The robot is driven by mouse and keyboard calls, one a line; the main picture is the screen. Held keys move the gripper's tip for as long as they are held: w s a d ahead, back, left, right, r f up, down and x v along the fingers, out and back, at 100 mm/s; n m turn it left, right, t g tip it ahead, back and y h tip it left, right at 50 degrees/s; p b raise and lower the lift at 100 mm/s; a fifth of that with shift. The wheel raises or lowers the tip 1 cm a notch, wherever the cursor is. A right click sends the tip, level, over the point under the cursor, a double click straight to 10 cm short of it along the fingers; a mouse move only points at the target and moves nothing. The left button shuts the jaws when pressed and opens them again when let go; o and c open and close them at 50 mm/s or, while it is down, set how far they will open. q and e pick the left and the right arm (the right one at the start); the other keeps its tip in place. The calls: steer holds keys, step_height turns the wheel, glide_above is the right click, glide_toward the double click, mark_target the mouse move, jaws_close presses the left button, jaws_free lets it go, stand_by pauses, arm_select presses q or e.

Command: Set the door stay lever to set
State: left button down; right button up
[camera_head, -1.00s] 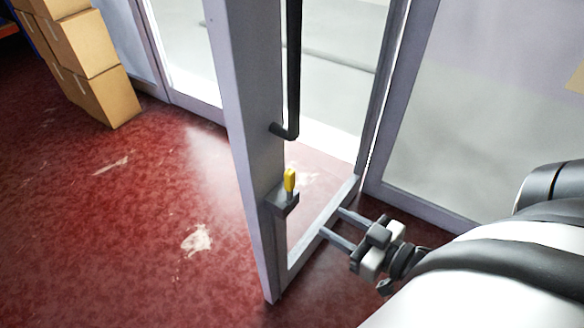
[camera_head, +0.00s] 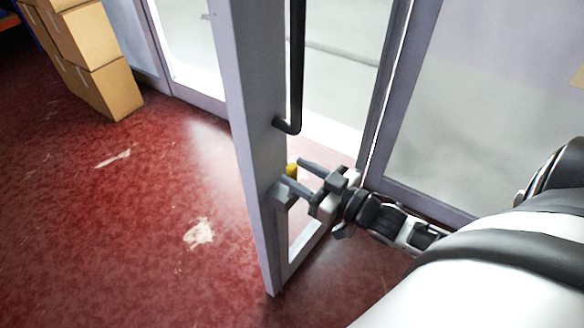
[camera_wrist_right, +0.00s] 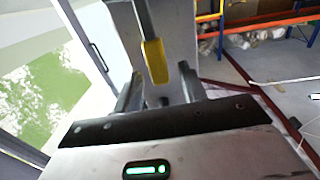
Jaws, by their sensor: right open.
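The door stay lever has a yellow grip (camera_head: 292,170) and sits on a small grey block (camera_head: 279,195) low on the door's edge. In the head view most of the lever is hidden by my right gripper (camera_head: 294,173). My right gripper is open, with its fingers at the lever. In the right wrist view the yellow grip (camera_wrist_right: 155,62) and its grey stem show between the two fingers of the gripper (camera_wrist_right: 160,88). I cannot tell whether a finger touches it. My left gripper is not in view.
The grey-framed door (camera_head: 250,140) stands open, with a black pull handle (camera_head: 297,75) above the lever. A glazed panel (camera_head: 470,110) is at the right. Cardboard boxes (camera_head: 85,60) stand at the far left. The red floor (camera_head: 150,220) left of the door is mostly clear.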

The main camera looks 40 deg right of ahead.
steer(key=shift+x, duration=1.15)
